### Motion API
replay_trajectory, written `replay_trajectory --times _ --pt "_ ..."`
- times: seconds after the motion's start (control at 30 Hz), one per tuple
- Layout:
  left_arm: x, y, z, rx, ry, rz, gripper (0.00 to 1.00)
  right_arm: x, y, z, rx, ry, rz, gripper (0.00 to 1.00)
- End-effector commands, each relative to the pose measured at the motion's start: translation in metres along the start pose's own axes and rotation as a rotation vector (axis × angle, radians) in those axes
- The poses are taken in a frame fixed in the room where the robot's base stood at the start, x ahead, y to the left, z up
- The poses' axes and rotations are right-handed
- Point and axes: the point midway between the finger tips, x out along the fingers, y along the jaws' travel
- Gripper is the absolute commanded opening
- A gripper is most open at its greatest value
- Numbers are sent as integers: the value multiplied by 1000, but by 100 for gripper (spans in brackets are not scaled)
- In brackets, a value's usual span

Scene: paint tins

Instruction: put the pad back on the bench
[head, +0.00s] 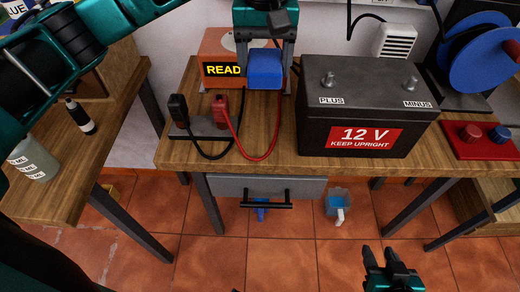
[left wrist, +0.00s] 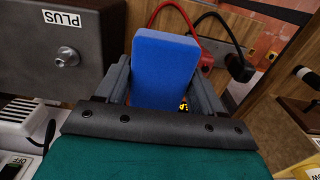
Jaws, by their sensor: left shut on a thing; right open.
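The blue pad (head: 264,70) is held between the fingers of my left gripper (head: 266,52) over the back of the wooden bench (head: 255,165). It is in front of the orange box and left of the battery. I cannot tell whether it touches anything below it. In the left wrist view the pad (left wrist: 165,68) stands up between both fingers of the left gripper (left wrist: 163,85). My right gripper (head: 390,270) is open and empty, low in front of the bench, above the tiled floor.
The 12 V battery (head: 365,108) stands right of the pad. The orange box (head: 222,68) is behind it. Black and red clamps (head: 220,108) with cables lie at the bench's left. A red tray (head: 478,146) with knobs is at the right.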

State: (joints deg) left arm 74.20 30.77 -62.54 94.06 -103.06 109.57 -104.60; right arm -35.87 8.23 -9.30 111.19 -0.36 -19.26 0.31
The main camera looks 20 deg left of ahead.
Motion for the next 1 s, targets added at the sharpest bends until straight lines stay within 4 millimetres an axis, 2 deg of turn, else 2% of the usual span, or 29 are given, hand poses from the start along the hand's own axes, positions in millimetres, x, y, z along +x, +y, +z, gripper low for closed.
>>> replay_trajectory --times 0.57,0.67,1.0 --pt "0 3 0 -15 -3 -1 39 0 0 0 1 0 0 43" --pt "15 3 0 -16 -6 -3 39 0 -1 0 1 0 -1 43" --pt "105 3 1 -16 -9 -3 39 -1 -1 -3 1 1 -1 43"
